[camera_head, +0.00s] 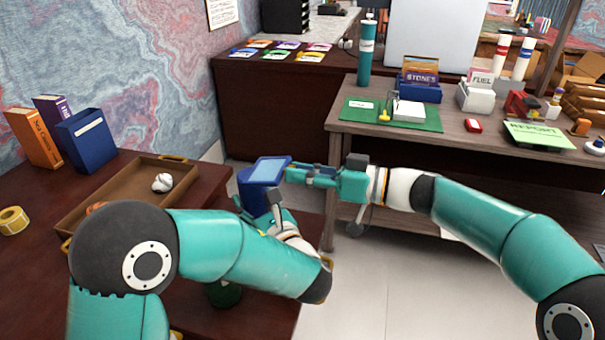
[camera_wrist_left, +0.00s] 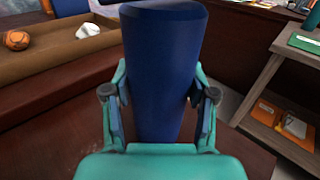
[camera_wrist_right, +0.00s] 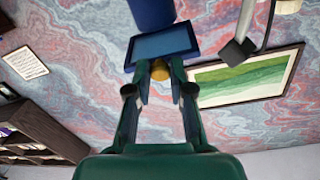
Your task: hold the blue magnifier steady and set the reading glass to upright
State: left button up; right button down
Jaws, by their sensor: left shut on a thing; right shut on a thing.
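The blue magnifier (camera_head: 252,193) has a dark blue body, which fills the middle of the left wrist view (camera_wrist_left: 163,75). My left gripper (camera_head: 260,214) is shut around this body, one finger on each side. The reading glass (camera_head: 267,170) is a light-blue pane in a dark blue frame at the top of the body. It looks tilted in the head view; its exact angle is unclear. My right gripper (camera_head: 290,174) is shut at the right edge of the glass. In the right wrist view a gold knob (camera_wrist_right: 160,70) sits between its fingertips, against the frame (camera_wrist_right: 162,46).
A grey-brown table (camera_head: 345,115) with stationery stands at back right. Floor is open between desk and table.

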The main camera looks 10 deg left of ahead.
aim_at(273, 170)
jog(key=a+r, duration=0.1)
jog(key=r, duration=0.1)
jog(key=a+r+h, duration=0.1)
jog(key=a+r, duration=0.1)
jog(key=r, duration=0.1)
jog(key=a+r+h, duration=0.1)
jog(key=a+r, duration=0.1)
jog(key=r, duration=0.1)
jog(key=shift+a, duration=0.25)
jog(key=shift+a+r, duration=0.2)
jog(key=shift+a, duration=0.35)
jog(key=shift+a+r, duration=0.2)
jog(key=shift+a, duration=0.3)
jog(key=shift+s+a+r, duration=0.1)
jog(key=shift+a, duration=0.95)
jog(key=c, duration=1)
grip_release()
jog(key=shift+d+f+h, duration=0.15)
jog(key=shift+f+h, duration=0.15)
jog(key=shift+w, duration=0.3)
jog(key=shift+r, duration=0.15)
jog(key=shift+d+r, duration=0.15)
jog(key=shift+d, duration=0.5)
jog(key=v, duration=1)
jog(key=shift+d, duration=0.4)
